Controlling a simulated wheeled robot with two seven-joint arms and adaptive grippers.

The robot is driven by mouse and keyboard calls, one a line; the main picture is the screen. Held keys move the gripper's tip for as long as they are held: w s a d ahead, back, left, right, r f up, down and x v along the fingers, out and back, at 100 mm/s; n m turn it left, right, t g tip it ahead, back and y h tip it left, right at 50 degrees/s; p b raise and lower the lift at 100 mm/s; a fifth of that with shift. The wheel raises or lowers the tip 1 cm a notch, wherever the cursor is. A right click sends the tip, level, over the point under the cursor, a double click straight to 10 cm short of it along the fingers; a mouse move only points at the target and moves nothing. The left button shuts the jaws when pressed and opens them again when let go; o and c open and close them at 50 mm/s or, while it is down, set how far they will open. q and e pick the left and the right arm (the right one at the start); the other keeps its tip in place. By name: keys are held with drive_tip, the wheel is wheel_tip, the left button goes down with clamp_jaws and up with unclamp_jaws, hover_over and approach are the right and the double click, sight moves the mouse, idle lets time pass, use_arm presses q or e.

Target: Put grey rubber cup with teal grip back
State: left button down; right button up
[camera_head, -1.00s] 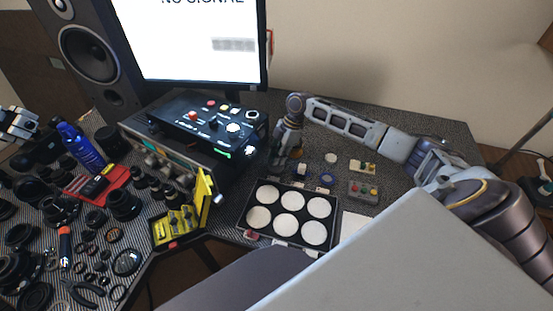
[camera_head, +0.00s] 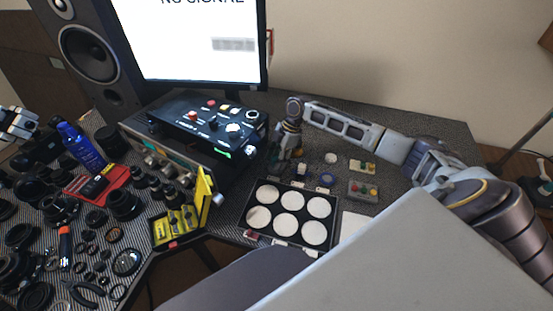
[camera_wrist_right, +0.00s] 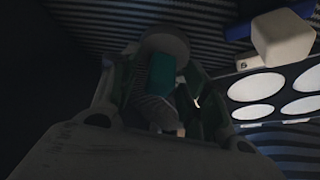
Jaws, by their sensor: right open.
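The grey rubber cup (camera_wrist_right: 168,43) with its teal grip (camera_wrist_right: 162,71) shows in the right wrist view, between the two fingers of my right gripper (camera_wrist_right: 160,85). The fingers stand on either side of the teal grip; the dark picture does not show whether they touch it. In the head view my right gripper (camera_head: 283,163) is open and points down at the desk, just behind the black tray. The cup cannot be made out clearly there. My left gripper (camera_head: 18,124) shows only at the left edge, its jaws unclear.
The black tray with white round pads (camera_head: 249,238) lies in front of my right gripper. The black control box (camera_head: 205,128) and yellow case (camera_head: 203,195) stand left. Lens parts crowd the left desk.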

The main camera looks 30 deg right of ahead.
drive_tip(key=v, duration=1.2)
